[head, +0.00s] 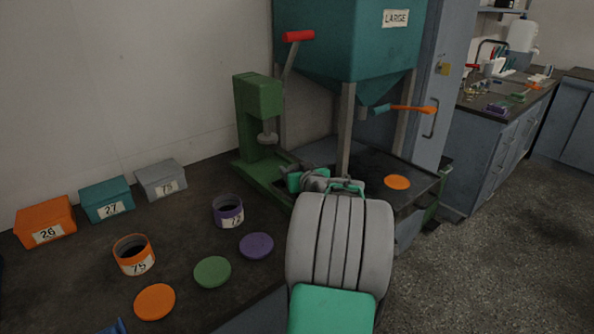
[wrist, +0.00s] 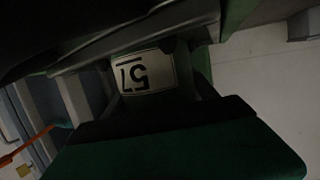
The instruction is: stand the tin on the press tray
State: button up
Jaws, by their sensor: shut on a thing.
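My gripper (head: 318,182) is at the foot of the green press (head: 258,100), in front of its right side in the head view. It is shut on a tin (wrist: 146,72) whose white label reads 57, upside down in the wrist view. In the head view the tin is hidden by my arm and gripper. The press tray is low on the press, partly covered by my gripper. I cannot tell whether the tin touches it.
A teal hopper (head: 345,40) marked LARGE stands behind, with an orange lever (head: 413,109). An orange disc (head: 397,182) lies beneath it. Open tins 75 (head: 134,255) and 72 (head: 228,211), loose lids (head: 212,271) and several labelled boxes (head: 107,199) occupy the bench at left.

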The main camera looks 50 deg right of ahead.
jog(key=o, duration=1.7)
jog(key=shift+c, duration=0.2)
jog(key=shift+r+p, duration=0.25)
jog(key=shift+p, duration=0.1)
jog(key=v, duration=1.2)
jog(key=shift+f, duration=0.15)
